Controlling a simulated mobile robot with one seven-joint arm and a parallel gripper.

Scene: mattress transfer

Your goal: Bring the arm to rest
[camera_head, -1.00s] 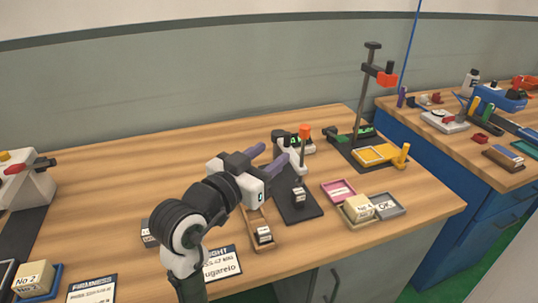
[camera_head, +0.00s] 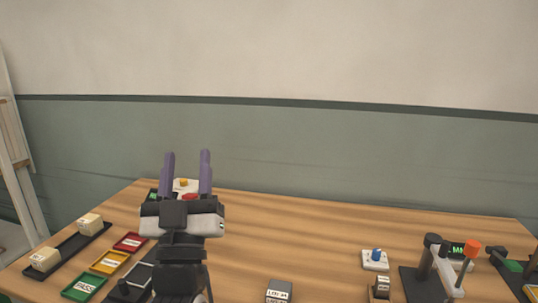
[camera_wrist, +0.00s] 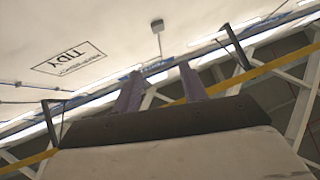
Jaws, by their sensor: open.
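My gripper (camera_head: 187,175) points upward in the head view, with its two purple fingers apart and nothing between them. It stands in front of the left part of the wooden table (camera_head: 320,238). In the wrist view my gripper (camera_wrist: 158,90) also shows both fingers spread and empty. Behind them are the upper wall with an upside-down sign reading TIDY (camera_wrist: 68,58) and ceiling beams.
At left are a black tray with beige blocks (camera_head: 90,224) and red (camera_head: 131,242), yellow (camera_head: 109,262) and green (camera_head: 84,286) trays. Stands and a blue-knobbed device (camera_head: 375,258) are at right. The table's middle is mostly clear.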

